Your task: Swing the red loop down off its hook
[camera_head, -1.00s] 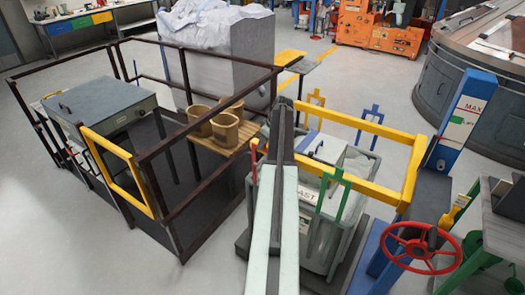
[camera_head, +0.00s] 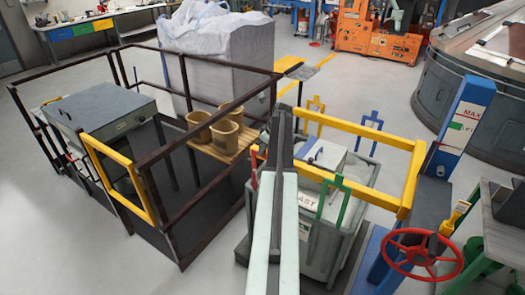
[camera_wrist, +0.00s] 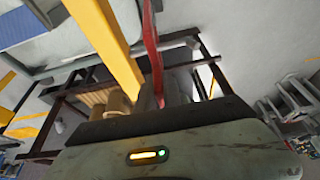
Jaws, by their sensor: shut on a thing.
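The red loop shows in the head view as a thin upright red strip (camera_head: 254,168) just left of my arm, near the left end of the yellow bar frame (camera_head: 352,127). The rest of it is hidden behind my arm. In the wrist view the red loop (camera_wrist: 152,45) runs from the top edge down to the front of my gripper (camera_wrist: 158,108), which is shut on it. The yellow bar (camera_wrist: 105,45) passes close to its left. The fingertips and the loop's hook cannot be made out.
A grey bin (camera_head: 318,236) with a green loop (camera_head: 335,196) stands below the yellow frame. A red handwheel (camera_head: 423,253) and a blue post (camera_head: 463,125) are at the right. A dark railing (camera_head: 205,112) around a platform with tan buckets (camera_head: 225,134) stands at the left.

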